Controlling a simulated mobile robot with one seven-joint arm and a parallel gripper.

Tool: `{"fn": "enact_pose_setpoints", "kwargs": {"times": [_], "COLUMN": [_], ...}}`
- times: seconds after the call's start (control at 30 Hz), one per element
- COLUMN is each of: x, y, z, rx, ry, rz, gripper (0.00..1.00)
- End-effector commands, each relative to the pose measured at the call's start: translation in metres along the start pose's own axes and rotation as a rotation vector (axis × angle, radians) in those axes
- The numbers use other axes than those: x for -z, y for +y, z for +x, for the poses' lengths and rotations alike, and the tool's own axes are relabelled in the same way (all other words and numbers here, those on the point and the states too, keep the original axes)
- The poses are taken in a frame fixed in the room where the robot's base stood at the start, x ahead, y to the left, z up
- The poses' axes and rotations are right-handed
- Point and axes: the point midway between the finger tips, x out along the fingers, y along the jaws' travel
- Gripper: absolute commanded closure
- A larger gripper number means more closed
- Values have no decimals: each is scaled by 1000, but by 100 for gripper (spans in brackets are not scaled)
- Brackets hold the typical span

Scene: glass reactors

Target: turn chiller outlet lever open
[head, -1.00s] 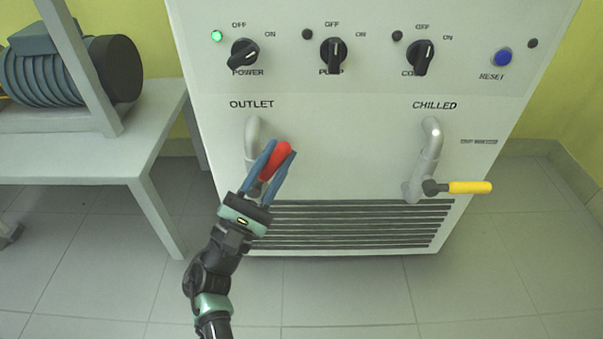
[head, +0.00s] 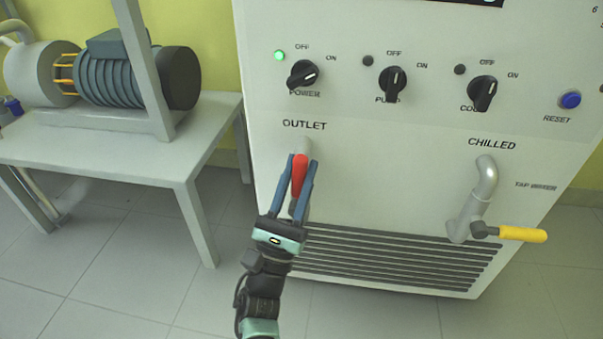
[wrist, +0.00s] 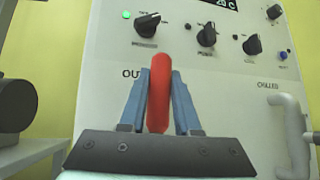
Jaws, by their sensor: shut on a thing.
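The chiller outlet lever (head: 299,172) has a red handle and sits under the OUTLET label on the white chiller front. The handle points nearly straight up in the head view. My gripper (head: 302,164) is shut on it, with one blue finger on each side. In the wrist view the red handle (wrist: 159,92) stands upright between the fingers of my gripper (wrist: 161,88). The grey outlet pipe (head: 305,146) shows only in part behind the handle and fingers. The lever's pivot is hidden by my gripper.
The CHILLED pipe (head: 485,185) with its yellow lever (head: 522,234) pointing right is on the right. Black knobs (head: 303,74) and a blue reset button (head: 570,100) are above. A bench (head: 150,160) with a motor (head: 140,75) stands left. Vents (head: 390,262) lie below.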

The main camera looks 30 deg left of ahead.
Motion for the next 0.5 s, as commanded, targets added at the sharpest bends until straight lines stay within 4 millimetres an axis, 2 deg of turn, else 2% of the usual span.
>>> {"fn": "enact_pose_setpoints", "kwargs": {"times": [0.27,0.3,0.43,0.5], "x": [1,1,1,1], "y": [2,2,1,1], "z": [0,0,0,0], "rx": [-4,-4,-3,-3], "ry": [5,5,4,3], "rz": [1,2,1,1], "gripper": [100,66,42,39]}}
